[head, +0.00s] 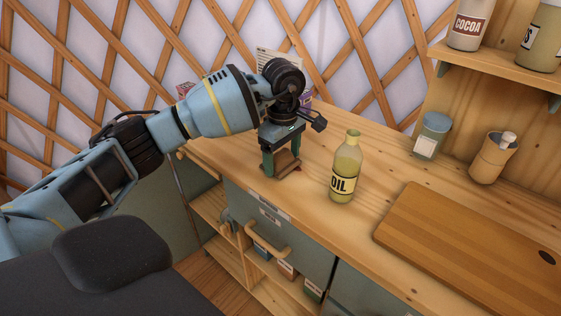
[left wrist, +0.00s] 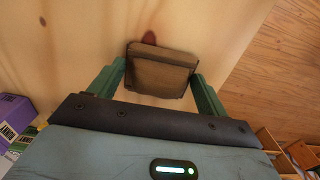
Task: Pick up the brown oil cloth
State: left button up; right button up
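The brown oil cloth (head: 284,162) is a folded, thick pad low over the counter, left of the oil bottle. My left gripper (head: 283,158) points down with one finger on each side of it. In the left wrist view the cloth (left wrist: 158,72) fills nearly the whole space between the green fingertips (left wrist: 160,78). The fingers are set apart at about the cloth's width. I cannot tell whether they press on it, or whether its underside touches the counter. My right gripper is not in view.
The oil bottle (head: 345,168) stands upright just right of my left gripper. A cutting board (head: 470,245), a lidded jar (head: 432,136) and a wooden holder (head: 492,160) are farther right. A purple box (left wrist: 14,117) shows in the left wrist view. The counter's front edge is close.

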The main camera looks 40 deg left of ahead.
aim_at(283, 153)
pick_arm(q)
jog(key=c, duration=0.4)
jog(key=shift+r, duration=0.1)
jog(key=shift+r, duration=0.5)
notch_tip(283, 153, up, 2)
jog(key=shift+r, duration=0.25)
jog(key=s+d, duration=0.1)
jog(key=s, duration=0.4)
jog(key=s+d+r+b, duration=0.1)
jog(key=s, duration=0.4)
jog(key=s+d, duration=0.1)
jog(key=s, duration=0.4)
jog(key=shift+s+d+r, duration=0.15)
jog(key=shift+s+d, duration=0.15)
